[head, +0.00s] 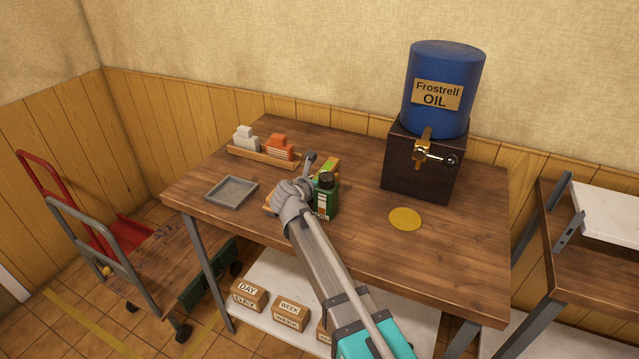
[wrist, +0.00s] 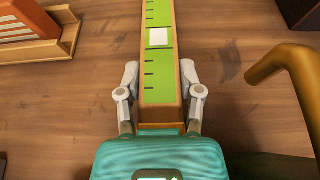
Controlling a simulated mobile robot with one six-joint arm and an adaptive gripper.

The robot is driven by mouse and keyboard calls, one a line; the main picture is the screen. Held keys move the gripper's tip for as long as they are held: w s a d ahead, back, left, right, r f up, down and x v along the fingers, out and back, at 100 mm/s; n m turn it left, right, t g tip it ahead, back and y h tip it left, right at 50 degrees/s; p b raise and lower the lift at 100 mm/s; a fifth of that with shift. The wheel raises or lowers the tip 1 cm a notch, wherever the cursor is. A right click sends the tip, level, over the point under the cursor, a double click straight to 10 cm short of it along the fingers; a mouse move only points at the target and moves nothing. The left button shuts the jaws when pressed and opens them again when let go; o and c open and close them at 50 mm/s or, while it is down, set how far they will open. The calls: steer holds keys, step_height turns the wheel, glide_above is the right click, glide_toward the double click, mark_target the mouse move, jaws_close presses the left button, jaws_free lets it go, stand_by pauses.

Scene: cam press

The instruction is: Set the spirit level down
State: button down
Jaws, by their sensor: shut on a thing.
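The spirit level is a long orange-edged bar with a green, black-marked top and a white square; it runs up the middle of the wrist view (wrist: 158,70). My gripper (wrist: 160,95) is shut on its sides, one pale finger on each side. In the head view my gripper (head: 290,193) is over the middle of the wooden table (head: 370,240), and hides most of the level. A green end of the level (head: 329,166) shows behind the green bottle. I cannot tell whether the level touches the table.
A green bottle (head: 325,198) with a black cap stands close right of my gripper. A grey tray (head: 231,191) and a rack (head: 262,155) with white and orange blocks are left. A blue oil barrel (head: 442,90) and yellow disc (head: 405,219) are right. Front table is clear.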

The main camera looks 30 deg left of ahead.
steer(key=shift+f, duration=0.2)
steer(key=c, duration=0.5)
jaws_free()
steer(key=shift+c, duration=0.2)
steer(key=shift+r, duration=0.2)
steer(key=shift+s+r, duration=0.1)
steer(key=shift+s, duration=0.05)
steer(key=p+v, duration=0.4)
steer(key=v, duration=0.6)
steer(key=shift+s+r, duration=0.2)
steer(key=shift+s+r+p, duration=0.15)
steer(key=shift+s+p, duration=0.15)
steer(key=shift+s, duration=0.25)
